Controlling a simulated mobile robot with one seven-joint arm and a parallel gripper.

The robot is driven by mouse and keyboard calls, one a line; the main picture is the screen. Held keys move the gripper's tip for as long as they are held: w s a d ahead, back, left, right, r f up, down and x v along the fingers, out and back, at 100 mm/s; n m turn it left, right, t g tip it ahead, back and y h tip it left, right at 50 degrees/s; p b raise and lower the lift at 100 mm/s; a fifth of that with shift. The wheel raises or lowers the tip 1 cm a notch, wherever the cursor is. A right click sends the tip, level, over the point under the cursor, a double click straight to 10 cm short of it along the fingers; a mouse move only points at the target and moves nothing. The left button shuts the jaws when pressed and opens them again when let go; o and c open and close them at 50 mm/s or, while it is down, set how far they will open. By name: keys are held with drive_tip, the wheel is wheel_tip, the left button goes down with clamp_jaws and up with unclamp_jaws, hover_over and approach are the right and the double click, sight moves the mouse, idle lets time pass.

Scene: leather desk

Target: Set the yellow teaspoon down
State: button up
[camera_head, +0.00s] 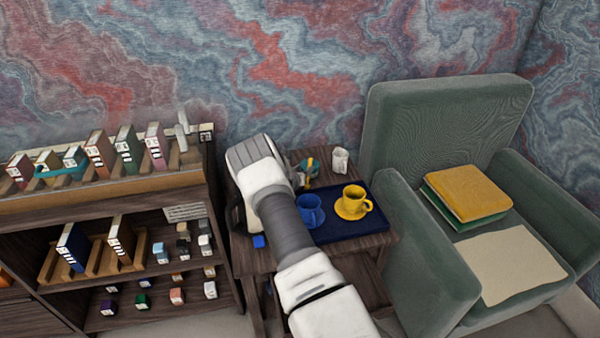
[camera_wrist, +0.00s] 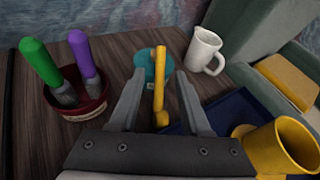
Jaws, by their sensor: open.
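The yellow teaspoon (camera_wrist: 159,80) stands out between my gripper's fingers in the wrist view, in front of a round teal thing (camera_wrist: 143,63). Its near end reaches down towards the gripper body. My gripper (camera_wrist: 158,82) is open, with a finger on each side of the spoon and a visible gap on both sides. I cannot tell whether the spoon rests in or on the teal thing. In the head view, a small yellow piece (camera_head: 308,181) shows beside the teal thing (camera_head: 308,165), and my arm hides the gripper.
A dark blue tray (camera_head: 338,232) holds a yellow cup (camera_head: 356,199) on a yellow saucer and a blue cup (camera_head: 311,208). A white mug (camera_wrist: 204,51) stands right of the teal thing. A red pot (camera_wrist: 78,107) with green- and purple-handled tools is at left.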

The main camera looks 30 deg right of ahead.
drive_tip(key=p+v, duration=0.2)
drive_tip(key=v, duration=1)
drive_tip(key=s+a+r+m+g, duration=0.1)
drive_tip(key=s+r+m+g, duration=0.1)
drive_tip(key=s+r+m, duration=0.45)
drive_tip(key=s+a+r+m+g, duration=0.1)
drive_tip(key=s+r+m+g, duration=0.2)
drive_tip(key=r, duration=0.7)
drive_tip(key=s+a+r+m+g, duration=0.1)
drive_tip(key=s+r+m, duration=0.4)
drive_tip(key=r+m, duration=0.25)
drive_tip(key=s+a+r+m+t+y, duration=0.1)
drive_tip(key=s+a+r+m+y, duration=0.3)
drive_tip(key=s+a, duration=0.6)
drive_tip(key=s+a+r+m+t+y, duration=0.2)
drive_tip(key=s+a+r+m+y, duration=0.3)
drive_tip(key=s+a, duration=0.6)
drive_tip(key=shift+s+a+m+y, duration=0.2)
drive_tip(key=shift+a+m+y, duration=0.15)
drive_tip(key=shift+y, duration=0.45)
drive_tip(key=shift+o, duration=0.6)
drive_tip(key=shift+s+a, duration=0.25)
drive_tip(key=shift+a+m, duration=0.2)
drive_tip(key=shift+m, duration=0.05)
